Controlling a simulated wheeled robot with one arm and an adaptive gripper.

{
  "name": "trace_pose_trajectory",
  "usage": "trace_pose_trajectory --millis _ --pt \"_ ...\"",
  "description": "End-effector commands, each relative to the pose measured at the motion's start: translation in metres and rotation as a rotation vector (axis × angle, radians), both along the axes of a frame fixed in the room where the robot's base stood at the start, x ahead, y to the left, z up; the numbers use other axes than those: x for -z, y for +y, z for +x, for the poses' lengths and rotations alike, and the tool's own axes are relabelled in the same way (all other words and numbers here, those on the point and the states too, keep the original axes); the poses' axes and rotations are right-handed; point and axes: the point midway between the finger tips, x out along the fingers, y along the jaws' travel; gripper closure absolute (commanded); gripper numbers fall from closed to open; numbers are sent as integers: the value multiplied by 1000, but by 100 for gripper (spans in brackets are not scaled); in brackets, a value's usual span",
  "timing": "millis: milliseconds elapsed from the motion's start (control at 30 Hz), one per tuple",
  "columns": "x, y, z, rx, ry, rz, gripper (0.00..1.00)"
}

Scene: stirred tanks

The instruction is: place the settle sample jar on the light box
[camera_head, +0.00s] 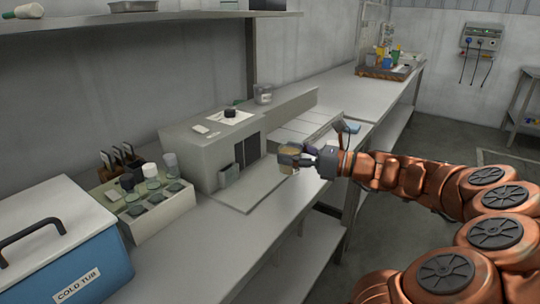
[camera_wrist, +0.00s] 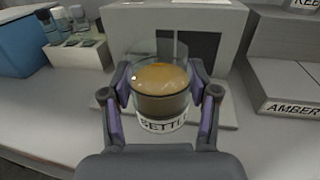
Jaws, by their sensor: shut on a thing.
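The settle sample jar (camera_wrist: 160,100) is a clear glass with tan and brown contents and a white label reading "SETTL". My gripper (camera_wrist: 159,84) is shut on it, one finger on each side, and the jar looks upright. In the head view my gripper (camera_head: 303,158) holds the jar (camera_head: 288,157) at the right of a grey boxy unit (camera_head: 205,143) with dark openings. A pale flat plate (camera_head: 247,190) lies in front of that unit. No light box label is readable. Whether the jar touches anything beneath is not clear.
A rack (camera_head: 155,212) with several jars stands left of the grey unit, beside a blue cold tub (camera_head: 85,262). A low stepped unit (camera_head: 305,124) is behind the gripper; an "AMBER" label (camera_wrist: 289,107) shows at right. The front bench (camera_head: 190,270) has clear room.

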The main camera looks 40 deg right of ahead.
Motion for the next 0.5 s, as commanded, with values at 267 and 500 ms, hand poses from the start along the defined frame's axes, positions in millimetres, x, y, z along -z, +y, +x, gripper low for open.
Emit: trace_pose_trajectory --millis 267,500 --pt "4 -3 45 -1 -1 -2 91" --pt "8 -6 79 2 -1 -1 91"
